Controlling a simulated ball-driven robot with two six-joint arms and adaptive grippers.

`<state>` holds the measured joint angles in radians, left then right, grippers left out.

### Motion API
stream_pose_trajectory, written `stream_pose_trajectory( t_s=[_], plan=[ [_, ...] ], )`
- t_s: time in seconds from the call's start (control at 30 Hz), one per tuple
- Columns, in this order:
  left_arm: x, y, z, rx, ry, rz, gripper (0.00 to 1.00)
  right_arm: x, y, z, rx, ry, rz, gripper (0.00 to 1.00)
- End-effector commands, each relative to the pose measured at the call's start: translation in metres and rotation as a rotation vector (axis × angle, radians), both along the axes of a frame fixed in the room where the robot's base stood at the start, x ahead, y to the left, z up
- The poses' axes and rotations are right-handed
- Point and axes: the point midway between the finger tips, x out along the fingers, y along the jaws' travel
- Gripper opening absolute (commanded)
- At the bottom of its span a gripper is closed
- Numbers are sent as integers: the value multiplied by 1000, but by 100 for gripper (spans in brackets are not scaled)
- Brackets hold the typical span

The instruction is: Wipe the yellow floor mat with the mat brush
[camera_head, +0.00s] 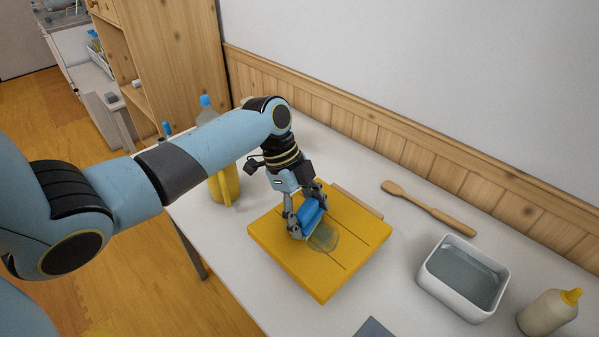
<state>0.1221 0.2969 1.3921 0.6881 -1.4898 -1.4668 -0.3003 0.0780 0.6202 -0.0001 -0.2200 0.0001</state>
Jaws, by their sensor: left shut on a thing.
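The yellow floor mat (322,277) lies on the white table, a thick square board with thin dark lines across it. A dark greyish patch (325,237) shows on its upper middle. My left gripper (305,218) points down over the mat and is shut on a blue thing, which looks like the mat brush (311,213). The brush's lower part is over the mat beside the dark patch; I cannot tell whether it touches. My right gripper is not in view.
A wooden spatula (430,208) lies near the wall. A white basin (463,277) with greyish contents and a cream bottle with a yellow cap (548,312) stand at right. A yellow container (224,185) stands behind my left arm. A grey flat piece (374,328) lies at the front.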

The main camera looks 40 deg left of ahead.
Motion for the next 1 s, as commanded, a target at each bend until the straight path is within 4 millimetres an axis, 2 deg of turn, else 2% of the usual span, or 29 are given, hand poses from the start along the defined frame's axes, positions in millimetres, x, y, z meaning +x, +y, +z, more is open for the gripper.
stream_pose_trajectory(
  t_s=[0.57,1.0],
  plan=[
    [0,-2,0,0,0,-1,44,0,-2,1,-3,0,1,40],
    [-3,-40,0,-2,0,-1,44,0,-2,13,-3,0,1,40]
  ],
)
